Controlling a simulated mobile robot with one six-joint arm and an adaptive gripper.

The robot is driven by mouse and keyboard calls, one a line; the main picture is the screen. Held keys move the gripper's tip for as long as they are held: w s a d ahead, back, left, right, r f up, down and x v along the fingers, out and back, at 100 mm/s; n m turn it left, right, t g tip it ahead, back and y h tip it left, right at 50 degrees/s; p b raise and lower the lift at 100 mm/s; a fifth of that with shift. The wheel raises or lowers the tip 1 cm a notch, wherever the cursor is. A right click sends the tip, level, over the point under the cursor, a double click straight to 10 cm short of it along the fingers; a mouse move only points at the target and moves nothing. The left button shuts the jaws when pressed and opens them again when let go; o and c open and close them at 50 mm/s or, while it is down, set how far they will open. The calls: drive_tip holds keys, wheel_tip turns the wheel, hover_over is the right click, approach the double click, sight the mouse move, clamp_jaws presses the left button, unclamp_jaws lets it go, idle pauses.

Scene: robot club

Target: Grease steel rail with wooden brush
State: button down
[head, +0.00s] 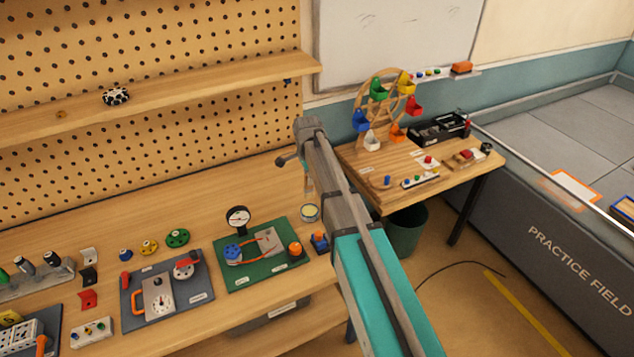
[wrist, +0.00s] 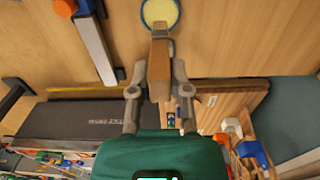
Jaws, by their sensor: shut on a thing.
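My gripper (wrist: 152,85) is shut on the wooden brush (wrist: 160,70), whose handle runs up between the fingers. The brush also shows faintly below the arm's end in the head view (head: 308,183). Its grey lower part points at a round tin of yellow grease (wrist: 160,12) and overlaps the tin's near rim; I cannot tell if it touches the grease. The tin stands on the bench in the head view (head: 310,212), just below the gripper. A grey bar with blue ends, apparently the steel rail (wrist: 97,45), lies left of the brush in the wrist view. My arm hides most of it in the head view.
A green board with a gauge (head: 238,219) lies left of the tin. A grey board (head: 166,290) and small parts lie farther left. A side table (head: 405,190) with a toy wheel (head: 385,105) stands at right, a bin (head: 405,232) below it.

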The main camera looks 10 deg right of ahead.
sight(309, 188)
drive_tip(key=shift+f, duration=0.1)
idle(0.3)
drive_tip(key=shift+f+b, duration=2.9)
drive_tip(key=shift+b, duration=0.05)
drive_tip(key=shift+s+f+b, duration=0.1)
drive_tip(key=shift+f+b, duration=0.4)
drive_tip(key=shift+b, duration=0.1)
idle(0.8)
drive_tip(key=shift+r, duration=0.15)
drive_tip(key=shift+r+p, duration=3.35)
drive_tip(key=shift+p, duration=0.2)
drive_tip(key=shift+f, duration=0.15)
drive_tip(key=shift+f+b, duration=0.75)
drive_tip(key=shift+b, duration=0.1)
